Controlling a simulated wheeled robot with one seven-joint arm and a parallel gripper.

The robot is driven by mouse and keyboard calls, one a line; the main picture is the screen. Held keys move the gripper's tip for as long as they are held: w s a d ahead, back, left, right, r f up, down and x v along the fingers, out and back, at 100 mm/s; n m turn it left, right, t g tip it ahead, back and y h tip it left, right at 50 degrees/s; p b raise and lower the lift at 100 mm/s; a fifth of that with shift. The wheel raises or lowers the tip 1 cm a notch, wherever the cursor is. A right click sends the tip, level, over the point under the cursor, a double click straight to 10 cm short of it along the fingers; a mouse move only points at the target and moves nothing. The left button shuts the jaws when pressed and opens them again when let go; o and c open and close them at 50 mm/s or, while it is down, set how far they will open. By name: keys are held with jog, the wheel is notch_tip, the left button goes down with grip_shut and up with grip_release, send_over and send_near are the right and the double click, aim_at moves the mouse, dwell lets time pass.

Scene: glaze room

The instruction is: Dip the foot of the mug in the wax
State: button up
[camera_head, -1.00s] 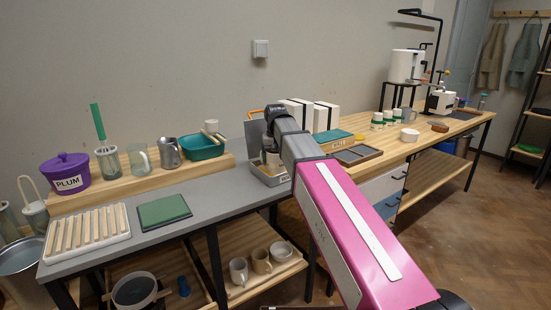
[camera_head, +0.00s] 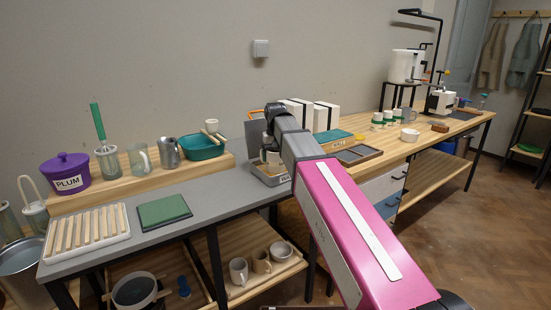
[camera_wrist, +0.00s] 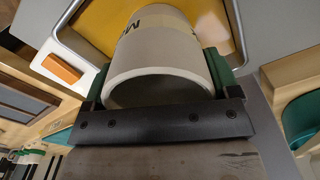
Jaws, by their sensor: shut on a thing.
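A cream mug (camera_wrist: 160,50) is held in my gripper (camera_wrist: 155,80), with the dark green fingers on either side of it. Its round opening faces the wrist camera, and a pale band with dark lettering shows at its far end. Beyond it lies the yellow wax (camera_wrist: 205,20) in a grey metal pan (camera_wrist: 238,35). In the head view my gripper (camera_head: 268,155) is over the wax pan (camera_head: 270,179) on the grey table, and the mug (camera_head: 274,157) shows only in small part. Whether the foot touches the wax is hidden.
On the left are a slatted white rack (camera_head: 88,232), a green mat (camera_head: 163,212) and a purple PLUM pot (camera_head: 62,172). A green basin (camera_head: 204,147) stands left of the pan on a raised board. White boxes (camera_head: 325,116) stand behind. A grey tray (camera_head: 359,154) lies right.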

jog(key=shift+r, duration=1.2)
jog(key=shift+r, duration=0.1)
dwell(0.4)
notch_tip(320, 180, up, 7)
dwell(0.7)
dwell(0.4)
